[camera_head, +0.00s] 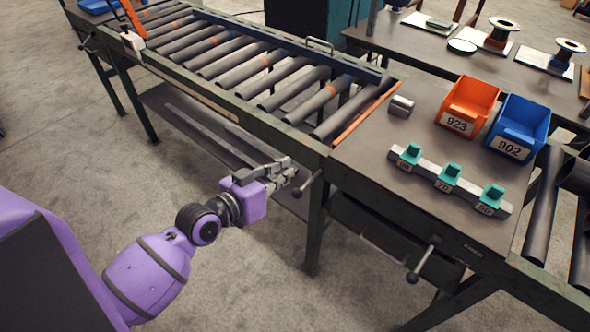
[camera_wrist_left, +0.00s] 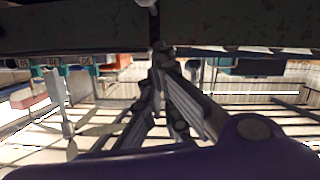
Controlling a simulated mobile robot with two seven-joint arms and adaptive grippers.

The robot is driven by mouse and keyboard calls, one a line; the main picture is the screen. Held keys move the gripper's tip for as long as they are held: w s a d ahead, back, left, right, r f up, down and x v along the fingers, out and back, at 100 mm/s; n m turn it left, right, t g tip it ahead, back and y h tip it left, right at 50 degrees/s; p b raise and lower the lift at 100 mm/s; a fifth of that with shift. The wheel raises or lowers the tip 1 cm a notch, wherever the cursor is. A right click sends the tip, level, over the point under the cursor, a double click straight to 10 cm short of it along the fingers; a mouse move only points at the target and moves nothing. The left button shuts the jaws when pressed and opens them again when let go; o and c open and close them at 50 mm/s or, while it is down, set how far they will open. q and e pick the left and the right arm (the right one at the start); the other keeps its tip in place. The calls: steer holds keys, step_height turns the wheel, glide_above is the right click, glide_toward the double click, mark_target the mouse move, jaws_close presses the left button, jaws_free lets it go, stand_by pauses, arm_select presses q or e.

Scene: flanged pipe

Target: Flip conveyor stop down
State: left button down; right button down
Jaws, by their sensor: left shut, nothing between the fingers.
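An orange bar (camera_head: 366,112) lies across the near end of the roller conveyor (camera_head: 262,78), beside the bench top. A crank-like lever with a dark knob (camera_head: 298,192) sticks out from the conveyor's front side below that end. I cannot tell for sure which part is the stop. My left gripper (camera_head: 291,170) is shut and empty, right beside this lever; I cannot tell whether they touch. In the left wrist view the closed fingers (camera_wrist_left: 160,52) point up at a dark beam (camera_wrist_left: 240,38). My right gripper is not in view.
A similar lever (camera_head: 424,258) juts from the bench front at right. The bench holds an orange bin (camera_head: 467,102), a blue bin (camera_head: 518,125), a rail with teal blocks (camera_head: 450,180) and a metal cylinder (camera_head: 401,106). An orange bar (camera_head: 133,18) stands at the far end. The floor in front is clear.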

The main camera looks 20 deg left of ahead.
arm_select(q)
steer(key=v, duration=0.4)
steer(key=shift+s+r, duration=0.2)
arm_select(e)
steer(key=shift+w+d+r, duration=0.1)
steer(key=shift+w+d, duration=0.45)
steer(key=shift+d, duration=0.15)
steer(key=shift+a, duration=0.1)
arm_select(q)
steer(key=shift+a, duration=0.1)
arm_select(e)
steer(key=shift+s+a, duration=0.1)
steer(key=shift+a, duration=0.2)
